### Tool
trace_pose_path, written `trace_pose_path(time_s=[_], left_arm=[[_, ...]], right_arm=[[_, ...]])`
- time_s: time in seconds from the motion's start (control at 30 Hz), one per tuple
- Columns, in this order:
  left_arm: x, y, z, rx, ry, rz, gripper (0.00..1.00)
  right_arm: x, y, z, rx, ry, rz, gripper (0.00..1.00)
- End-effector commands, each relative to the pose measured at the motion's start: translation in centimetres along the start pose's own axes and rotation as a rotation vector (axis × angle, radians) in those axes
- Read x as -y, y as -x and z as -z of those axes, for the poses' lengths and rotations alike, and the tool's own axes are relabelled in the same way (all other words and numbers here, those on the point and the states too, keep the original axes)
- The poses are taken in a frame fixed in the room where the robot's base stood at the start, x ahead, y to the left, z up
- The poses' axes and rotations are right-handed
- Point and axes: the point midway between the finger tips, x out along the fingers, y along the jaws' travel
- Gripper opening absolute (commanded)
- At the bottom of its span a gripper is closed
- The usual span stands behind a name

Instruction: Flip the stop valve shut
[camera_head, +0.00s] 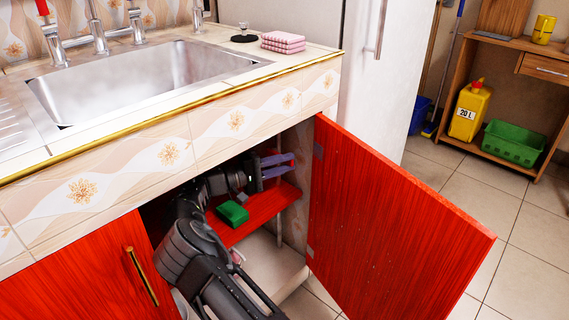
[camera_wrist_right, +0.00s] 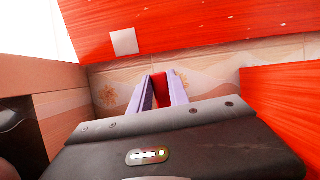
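My right gripper (camera_head: 277,166) reaches into the open cabinet under the sink, above the red shelf. Its two purple fingers stand apart, and they show in the right wrist view (camera_wrist_right: 160,88) pointing at a tiled surface. A narrow red piece (camera_wrist_right: 160,87) shows between the fingers there; it may be the valve's handle, but I cannot tell for sure or whether the fingers touch it. No valve body can be made out. My left gripper is not in view.
The red cabinet door (camera_head: 385,225) stands open to the right of my arm. A green box (camera_head: 232,213) lies on the red shelf (camera_head: 262,213) below my gripper. A closed red door (camera_head: 95,275) is at left. The sink (camera_head: 140,80) is above.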

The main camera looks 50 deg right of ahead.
Motion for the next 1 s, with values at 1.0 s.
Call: trace_pose_path(time_s=[1.0], left_arm=[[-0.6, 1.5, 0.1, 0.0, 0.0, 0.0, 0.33]], right_arm=[[-3.4, 0.3, 0.6, 0.0, 0.398, -0.168, 0.44]])
